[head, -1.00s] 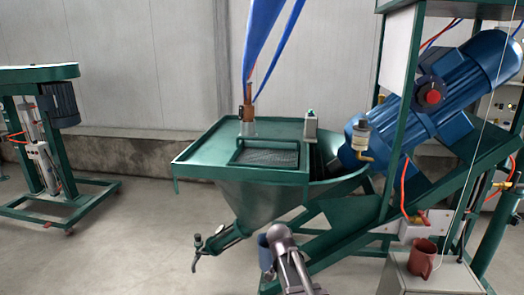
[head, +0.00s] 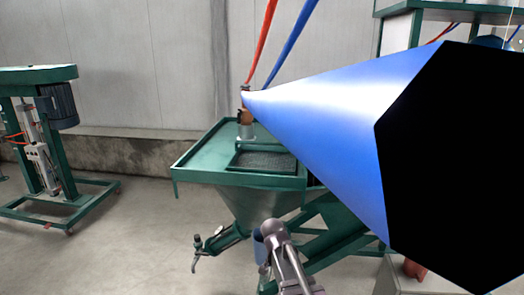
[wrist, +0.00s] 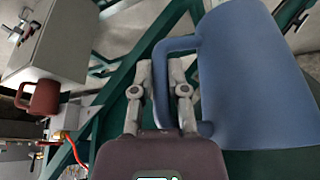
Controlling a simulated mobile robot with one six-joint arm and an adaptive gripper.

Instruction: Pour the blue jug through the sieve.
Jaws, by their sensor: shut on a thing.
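The blue jug (wrist: 245,75) fills the right of the wrist view, with its handle (wrist: 172,46) reaching toward my fingers. My gripper (wrist: 160,75) is shut on that handle. In the head view a small part of the jug (head: 259,248) shows in front of the green hopper, mostly behind my arm (head: 282,252). The jug looks about upright there, below the hopper's rim. The sieve (head: 262,161) is a dark mesh in the hopper's flat green top (head: 205,160), above the jug. The jug's contents are not visible.
A large blue cone (head: 320,125) with a black end spreads from the fitting beside the sieve and hides the hopper's right side. A tap (head: 200,252) juts out lower left. A green stand (head: 40,140) is farther left.

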